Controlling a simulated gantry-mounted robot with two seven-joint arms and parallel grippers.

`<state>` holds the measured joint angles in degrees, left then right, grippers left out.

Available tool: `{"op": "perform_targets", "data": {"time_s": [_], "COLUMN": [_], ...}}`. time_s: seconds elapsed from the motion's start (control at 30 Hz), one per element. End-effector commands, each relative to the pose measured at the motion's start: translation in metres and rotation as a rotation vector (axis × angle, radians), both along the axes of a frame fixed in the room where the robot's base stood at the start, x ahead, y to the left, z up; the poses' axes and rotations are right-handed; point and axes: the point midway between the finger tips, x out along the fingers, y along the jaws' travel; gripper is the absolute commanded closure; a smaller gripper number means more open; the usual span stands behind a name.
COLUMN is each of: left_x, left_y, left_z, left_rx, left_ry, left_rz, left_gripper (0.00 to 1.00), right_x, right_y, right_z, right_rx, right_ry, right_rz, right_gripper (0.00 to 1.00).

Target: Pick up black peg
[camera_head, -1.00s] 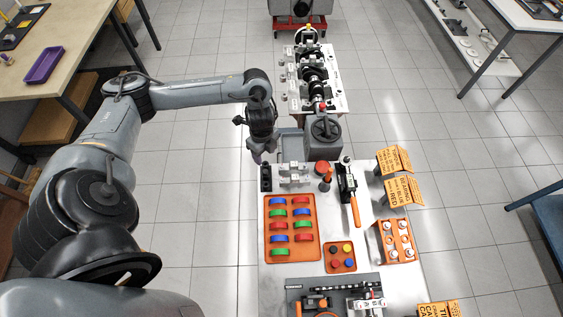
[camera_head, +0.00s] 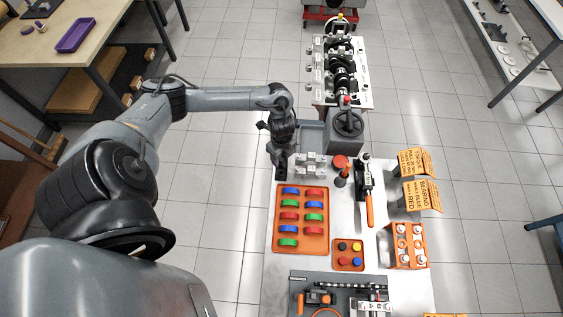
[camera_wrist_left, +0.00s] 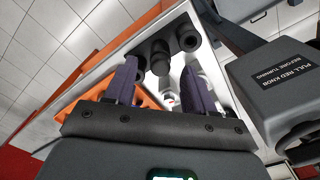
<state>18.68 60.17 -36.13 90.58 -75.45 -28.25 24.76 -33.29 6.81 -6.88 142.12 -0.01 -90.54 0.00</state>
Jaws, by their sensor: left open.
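My left gripper (camera_head: 281,170) is open at the far left corner of the white workbench, over a dark block it largely hides in the head view. In the left wrist view, black cylindrical pegs (camera_wrist_left: 160,56) stand close together just beyond and between the two spread fingers (camera_wrist_left: 162,78). I see no contact, and the fingers hold nothing. A small orange tray (camera_head: 349,267) holds several coloured round pieces, one of them black (camera_head: 342,246). I cannot tell from the views which black piece the task names. My right gripper is out of view.
A grey housing (camera_head: 345,127) with a handwheel stands right of the gripper. Silver blocks (camera_head: 311,164) and a red-topped piece (camera_head: 340,162) are close by. A larger orange tray (camera_head: 316,236) of coloured half-rings lies in front. Orange signs (camera_head: 422,196) stand at the right.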

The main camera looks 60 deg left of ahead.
Motion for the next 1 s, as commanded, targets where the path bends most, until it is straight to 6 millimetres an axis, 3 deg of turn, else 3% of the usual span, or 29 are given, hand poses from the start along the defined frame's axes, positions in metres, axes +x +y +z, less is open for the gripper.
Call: {"op": "perform_targets", "data": {"time_s": [0.33,0.67,1.0], "left_x": [-0.0001,-0.0002,-0.0001], "left_y": [0.0005,0.0004,0.0005], "left_z": [-0.0062,-0.0060,-0.0055], "left_rx": [0.002,0.001,0.001], "left_ry": [0.000,0.000,-0.001], "left_rz": [0.000,0.000,0.000], "left_gripper": [0.47,0.98,1.00], "right_x": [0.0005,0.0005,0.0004], "right_y": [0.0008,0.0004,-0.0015], "right_z": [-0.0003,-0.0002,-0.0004], "right_rx": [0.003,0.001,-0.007], "right_ry": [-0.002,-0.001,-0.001], "right_rz": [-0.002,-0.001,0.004], "right_gripper": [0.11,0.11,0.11]}}
